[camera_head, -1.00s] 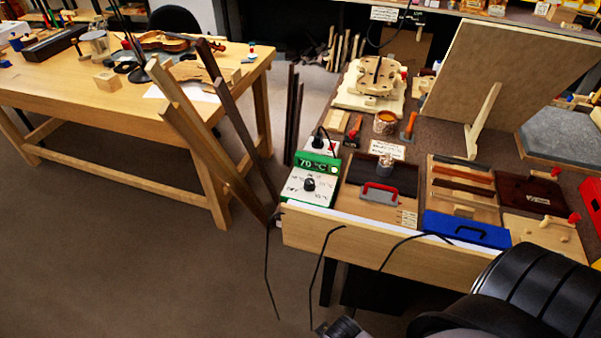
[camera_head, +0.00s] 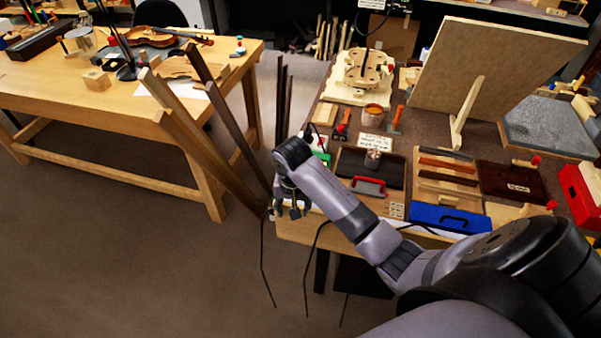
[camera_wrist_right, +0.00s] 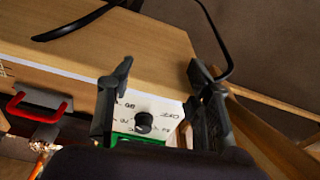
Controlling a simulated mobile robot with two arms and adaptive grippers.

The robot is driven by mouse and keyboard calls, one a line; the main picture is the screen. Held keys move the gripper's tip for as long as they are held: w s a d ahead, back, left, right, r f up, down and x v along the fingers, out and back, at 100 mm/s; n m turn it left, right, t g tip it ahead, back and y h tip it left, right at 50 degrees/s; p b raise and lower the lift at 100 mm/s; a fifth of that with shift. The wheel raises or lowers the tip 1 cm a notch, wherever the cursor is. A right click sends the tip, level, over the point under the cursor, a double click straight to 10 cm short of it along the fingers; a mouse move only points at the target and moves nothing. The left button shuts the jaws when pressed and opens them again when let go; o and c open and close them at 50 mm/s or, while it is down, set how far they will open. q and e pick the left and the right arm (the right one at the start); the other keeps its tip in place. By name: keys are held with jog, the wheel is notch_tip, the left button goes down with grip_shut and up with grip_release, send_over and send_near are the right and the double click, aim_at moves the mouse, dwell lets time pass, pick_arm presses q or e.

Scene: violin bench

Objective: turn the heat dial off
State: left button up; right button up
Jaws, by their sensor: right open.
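The heat dial is a black knob (camera_wrist_right: 144,122) on the white face of a green-and-white control box (camera_wrist_right: 165,106). In the right wrist view it shows between the fingers of my right gripper (camera_wrist_right: 152,88), which is open and apart from the knob. Printed marks, "OFF" among them, surround the knob. In the head view my right gripper (camera_head: 287,207) hangs at the bench's near left corner, and my arm hides most of the box; a green part of the box (camera_head: 323,158) shows behind the wrist. My left gripper is not in view.
A red-handled tool (camera_head: 368,186) and a blue case (camera_head: 450,218) lie right of the box. Long wooden strips (camera_head: 215,150) lean at the left. Black cables hang over the wooden front edge (camera_head: 330,235). Floor at the left is clear.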

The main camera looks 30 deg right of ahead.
jog(key=w+d+r+m+g, duration=0.1)
jog(key=w+d+r+m, duration=0.95)
jog(key=r, duration=0.35)
jog(key=shift+n+y, duration=0.3)
jog(key=shift+n, duration=0.05)
jog(key=f, duration=1.7)
jog(key=shift+w+a+f, duration=0.15)
jog(key=shift+w+a, duration=0.2)
jog(key=shift+w, duration=0.05)
jog(key=shift+c, duration=0.2)
grip_shut()
